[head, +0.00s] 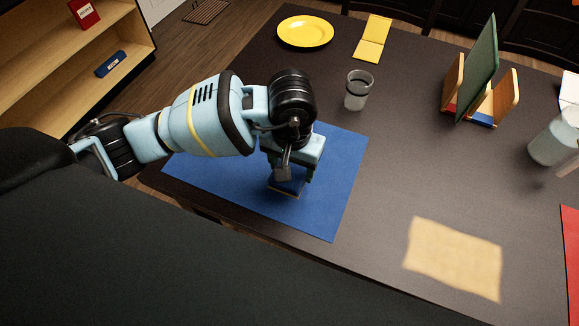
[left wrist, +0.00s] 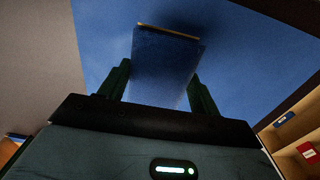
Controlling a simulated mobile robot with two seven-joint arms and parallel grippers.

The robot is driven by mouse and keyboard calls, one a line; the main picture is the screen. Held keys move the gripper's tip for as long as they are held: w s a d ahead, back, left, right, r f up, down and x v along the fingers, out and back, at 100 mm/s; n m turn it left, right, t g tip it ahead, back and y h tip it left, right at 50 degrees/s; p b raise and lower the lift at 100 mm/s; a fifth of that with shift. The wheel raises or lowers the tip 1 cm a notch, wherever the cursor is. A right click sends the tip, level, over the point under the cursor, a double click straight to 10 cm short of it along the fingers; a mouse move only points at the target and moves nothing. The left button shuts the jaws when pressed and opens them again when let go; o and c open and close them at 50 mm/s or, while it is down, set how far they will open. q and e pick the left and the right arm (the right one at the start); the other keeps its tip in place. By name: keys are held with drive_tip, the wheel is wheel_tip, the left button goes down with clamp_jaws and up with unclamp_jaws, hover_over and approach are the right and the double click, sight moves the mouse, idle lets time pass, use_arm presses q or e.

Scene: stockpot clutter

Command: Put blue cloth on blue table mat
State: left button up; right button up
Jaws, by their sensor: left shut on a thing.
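The blue table mat (head: 345,180) lies flat on the dark table near its front left edge; it also fills much of the left wrist view (left wrist: 235,50). My left gripper (head: 292,178) is over the middle of the mat, pointing down. It is shut on the folded blue cloth (head: 287,188), which has a thin yellowish edge. In the left wrist view the cloth (left wrist: 165,65) sits between the two dark fingers, with a shadow on the mat beside it. I cannot tell whether the cloth touches the mat. My right gripper is not in view.
A glass (head: 358,90) stands just beyond the mat. A yellow plate (head: 305,31) and a yellow folded cloth (head: 372,37) lie farther back. A rack with a green board (head: 480,65) and a pitcher (head: 555,138) are right. A tan cloth (head: 453,258) lies front right.

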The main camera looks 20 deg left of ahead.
use_arm(q)
drive_tip(key=shift+w+a, duration=0.4)
drive_tip(key=shift+w, duration=0.1)
drive_tip(key=shift+f, duration=1.8)
drive_tip(key=shift+f, duration=0.15)
drive_tip(key=o, duration=1)
drive_tip(key=shift+c, duration=0.2)
wheel_tip(320, 180, up, 12)
drive_tip(key=shift+r+p, duration=0.15)
drive_tip(key=shift+p, duration=0.2)
